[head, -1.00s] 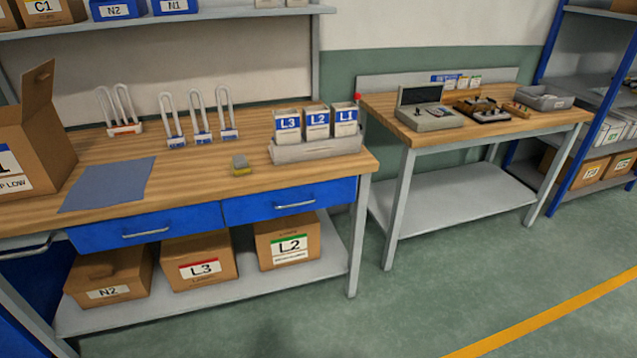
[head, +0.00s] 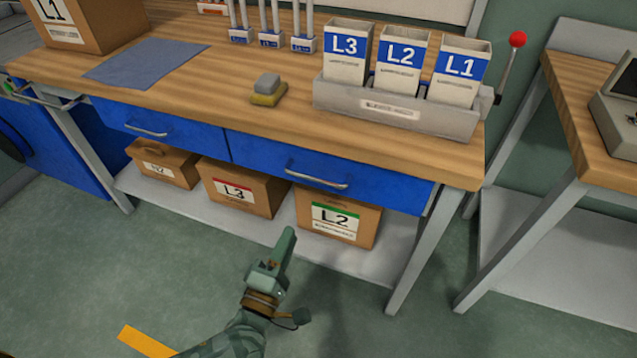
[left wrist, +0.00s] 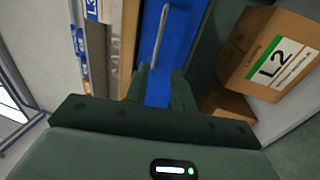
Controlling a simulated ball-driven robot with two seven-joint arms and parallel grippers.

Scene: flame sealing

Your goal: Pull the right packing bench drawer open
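The right packing bench drawer (head: 390,194) has a blue front with a silver bar handle (head: 316,180) and sits flush under the wooden bench top. My left gripper (head: 287,233) is in front of and below this drawer in the head view, apart from the handle, fingers pointing toward the bench. In the left wrist view, the blue drawer front (left wrist: 182,40) and its handle (left wrist: 162,32) lie ahead of the fingers. Blue shows in the gap between the two fingers (left wrist: 160,88), so the gripper is open and empty. My right gripper is in neither view.
The left drawer (head: 170,133) is also shut. Boxes L3 (head: 240,207) and L2 (head: 345,235) stand on the shelf below. A grey rack (head: 390,118) of cartons and a sponge-like block (head: 267,92) are on top. Bench legs (head: 435,240) flank the right side.

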